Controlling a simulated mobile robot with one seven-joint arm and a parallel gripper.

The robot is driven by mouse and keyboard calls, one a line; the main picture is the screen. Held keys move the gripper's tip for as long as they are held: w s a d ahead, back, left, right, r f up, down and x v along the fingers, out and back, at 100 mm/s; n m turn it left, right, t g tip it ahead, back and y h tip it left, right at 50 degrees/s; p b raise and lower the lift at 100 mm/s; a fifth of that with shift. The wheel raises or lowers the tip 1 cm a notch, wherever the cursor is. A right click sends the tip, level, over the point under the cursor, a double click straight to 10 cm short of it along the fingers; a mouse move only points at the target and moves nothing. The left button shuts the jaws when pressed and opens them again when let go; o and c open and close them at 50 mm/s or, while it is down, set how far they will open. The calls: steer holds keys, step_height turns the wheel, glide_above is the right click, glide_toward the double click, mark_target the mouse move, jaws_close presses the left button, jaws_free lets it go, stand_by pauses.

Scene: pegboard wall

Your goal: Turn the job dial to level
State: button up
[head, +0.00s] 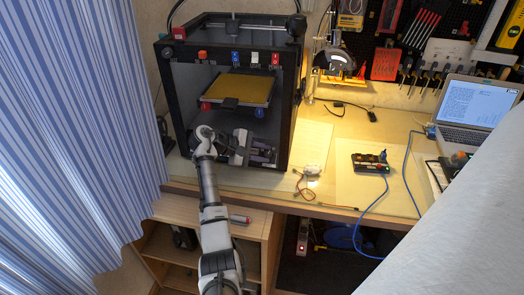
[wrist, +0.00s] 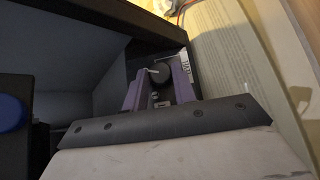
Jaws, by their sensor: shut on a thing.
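The job dial (wrist: 160,73) is a round dark knob with a white pointer mark, on the printer's dark frame. In the wrist view the mark points left and slightly up. My gripper (wrist: 158,80) has its two purple fingers on either side of the dial and is shut on it. In the head view my gripper (head: 264,153) is at the lower right front of the black 3D printer (head: 296,100), and the dial cannot be made out there. A small light label (wrist: 184,62) lies just right of the dial; its text is too small to read.
The printer's yellow bed plate (head: 240,88) is above my gripper, with a red knob (head: 206,107) and a blue knob (head: 259,113) below its edge. Colored switches line the top bar. Loose cables and a black device (head: 371,162) lie on the bench to the right.

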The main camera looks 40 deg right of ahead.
steer(key=shift+w+d+r+m+g+y+p, duration=0.1)
steer(key=shift+m+g+y+p, duration=0.1)
steer(key=shift+m+y, duration=0.35)
steer(key=shift+d+m+g+y+p, duration=0.1)
steer(key=shift+m+g+y+p, duration=0.1)
steer(key=shift+m+y, duration=0.3)
steer(key=shift+m, duration=0.25)
steer(key=o, duration=0.7)
steer(key=shift+b+v, duration=0.9)
steer(key=shift+v, duration=2.85)
